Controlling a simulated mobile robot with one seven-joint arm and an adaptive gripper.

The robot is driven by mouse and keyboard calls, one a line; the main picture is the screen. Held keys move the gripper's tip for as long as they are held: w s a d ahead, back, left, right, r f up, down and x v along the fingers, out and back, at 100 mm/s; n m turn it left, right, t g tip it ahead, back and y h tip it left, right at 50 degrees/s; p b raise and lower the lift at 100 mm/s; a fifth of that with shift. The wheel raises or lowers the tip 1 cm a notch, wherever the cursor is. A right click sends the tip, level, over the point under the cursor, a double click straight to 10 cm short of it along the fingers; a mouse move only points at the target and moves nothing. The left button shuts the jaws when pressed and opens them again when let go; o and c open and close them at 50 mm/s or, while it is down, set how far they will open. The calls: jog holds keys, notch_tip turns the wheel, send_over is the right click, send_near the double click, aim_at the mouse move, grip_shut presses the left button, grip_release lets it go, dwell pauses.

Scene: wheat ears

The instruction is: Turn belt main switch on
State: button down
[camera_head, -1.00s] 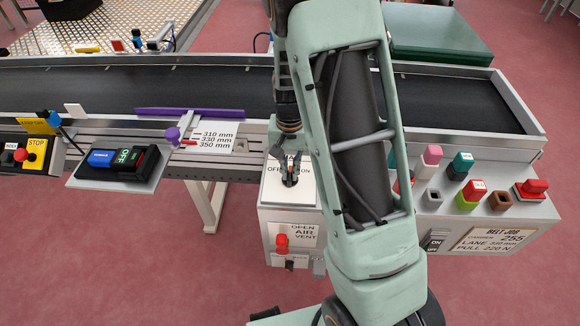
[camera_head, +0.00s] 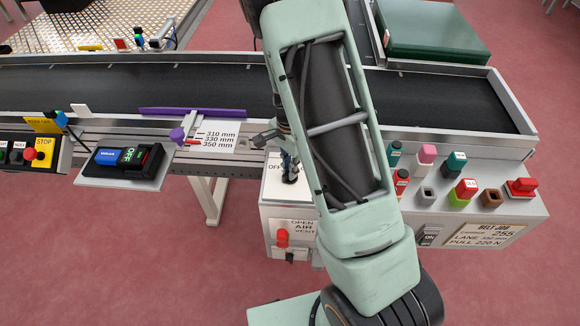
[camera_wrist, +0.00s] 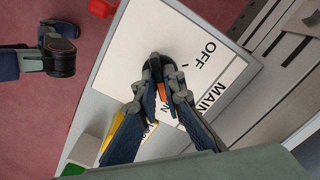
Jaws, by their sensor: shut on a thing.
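The main switch panel (camera_head: 273,187) is a white plate on top of the grey control box, below the belt's front edge. In the wrist view, this plate (camera_wrist: 140,40) carries the words OFF, MAIN and a partly covered ON. My gripper (camera_head: 289,170) is over the plate. In the wrist view, my gripper (camera_wrist: 160,85) is closed on a small dark switch handle with an orange part (camera_wrist: 161,91) showing between the fingers. The fingers hide most of the handle, so I cannot tell which word it points to.
A red knob (camera_head: 282,237) sits on the box front under the air vent label. Several coloured buttons and blocks, including a red button (camera_head: 522,186), stand on the right panel. My forearm hides the box's middle.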

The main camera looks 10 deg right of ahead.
dwell(0.4)
jog(key=c, duration=2)
grip_release()
jog(key=shift+c, duration=0.2)
jog(key=shift+r, duration=0.15)
notch_tip(320, 180, up, 12)
